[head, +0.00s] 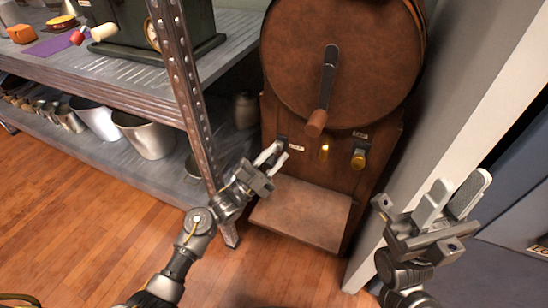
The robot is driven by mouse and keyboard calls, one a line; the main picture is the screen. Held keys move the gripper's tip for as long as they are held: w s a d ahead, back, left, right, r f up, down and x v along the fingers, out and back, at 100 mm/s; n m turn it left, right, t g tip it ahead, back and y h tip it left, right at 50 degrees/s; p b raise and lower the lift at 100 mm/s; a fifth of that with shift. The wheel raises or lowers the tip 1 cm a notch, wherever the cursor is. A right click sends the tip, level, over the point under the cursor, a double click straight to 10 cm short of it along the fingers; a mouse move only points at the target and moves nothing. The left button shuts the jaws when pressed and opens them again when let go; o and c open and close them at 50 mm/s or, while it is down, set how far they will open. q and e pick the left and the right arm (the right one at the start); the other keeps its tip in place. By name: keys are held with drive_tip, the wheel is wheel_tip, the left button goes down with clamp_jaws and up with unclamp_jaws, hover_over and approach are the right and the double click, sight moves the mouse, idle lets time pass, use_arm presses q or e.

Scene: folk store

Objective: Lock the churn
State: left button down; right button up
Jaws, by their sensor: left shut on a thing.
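The churn (335,75) is a brown wooden cabinet with a big round drum at the back, beside the shelf. A dark crank with a wooden grip (317,122) hangs down over the drum's front. On the front panel are a small lit yellow fitting (324,151) in the middle and a brass knob (358,158) at right. My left gripper (276,153) is at the panel's left side, shut on a small dark knob (282,141) next to a white label; the fingers partly hide it. My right gripper (454,198) is open and empty, right of the churn.
A metal shelf (75,80) with a riveted upright post (182,90) stands close left of the churn, holding metal buckets (145,134) and a green machine. A pale wall edge (440,130) is close on the right. The wooden floor is open in front.

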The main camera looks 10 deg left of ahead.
use_arm(q)
drive_tip(key=c, duration=1.1)
unclamp_jaws()
drive_tip(key=shift+p+v, duration=0.55)
drive_tip(key=shift+v, duration=3.2)
